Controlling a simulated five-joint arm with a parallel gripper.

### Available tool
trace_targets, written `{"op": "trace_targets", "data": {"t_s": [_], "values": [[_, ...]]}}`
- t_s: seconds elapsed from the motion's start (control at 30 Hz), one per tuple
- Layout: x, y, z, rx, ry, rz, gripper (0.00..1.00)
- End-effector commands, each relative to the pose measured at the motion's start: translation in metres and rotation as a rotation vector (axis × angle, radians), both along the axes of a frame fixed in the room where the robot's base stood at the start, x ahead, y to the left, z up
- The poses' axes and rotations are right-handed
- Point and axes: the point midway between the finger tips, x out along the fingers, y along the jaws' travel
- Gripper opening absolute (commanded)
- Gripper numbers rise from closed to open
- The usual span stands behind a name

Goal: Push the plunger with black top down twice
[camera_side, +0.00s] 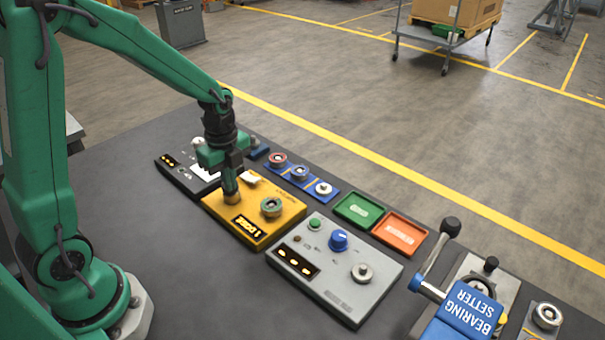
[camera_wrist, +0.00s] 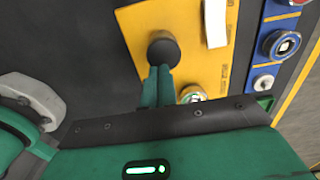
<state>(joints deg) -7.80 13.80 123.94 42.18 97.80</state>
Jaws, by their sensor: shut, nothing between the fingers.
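The plunger with the black top (camera_wrist: 163,50) stands on the yellow box (camera_side: 250,215). In the wrist view its round dark top shows just beyond my fingertips. My gripper (camera_side: 230,190) points down over the yellow box, its fingers together with nothing between them. In the wrist view the shut green fingers (camera_wrist: 158,80) reach up to the near edge of the black top. In the side view the fingers end right at the plunger and hide its top; only a brownish lower part shows. Whether they touch, or how far it is pressed, I cannot tell.
The yellow box also carries a round metal-and-green part (camera_side: 271,206) and a lit display (camera_side: 246,228). A grey box with a blue knob (camera_side: 338,240) stands to the right. Green (camera_side: 358,210) and orange (camera_side: 400,230) trays, a blue rack (camera_side: 300,177) and a bearing setter (camera_side: 468,310) are nearby.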

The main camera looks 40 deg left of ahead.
Motion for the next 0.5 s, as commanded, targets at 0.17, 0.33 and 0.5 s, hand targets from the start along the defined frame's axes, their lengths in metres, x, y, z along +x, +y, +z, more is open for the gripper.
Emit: {"op": "trace_targets", "data": {"t_s": [0.17,0.33,0.5], "values": [[-0.001,0.0,0.014,0.0,0.001,0.0,0.0],[0.0,0.0,0.04,0.001,-0.004,0.0,0.0],[0.001,0.0,0.07,0.001,-0.005,0.0,0.0]]}}
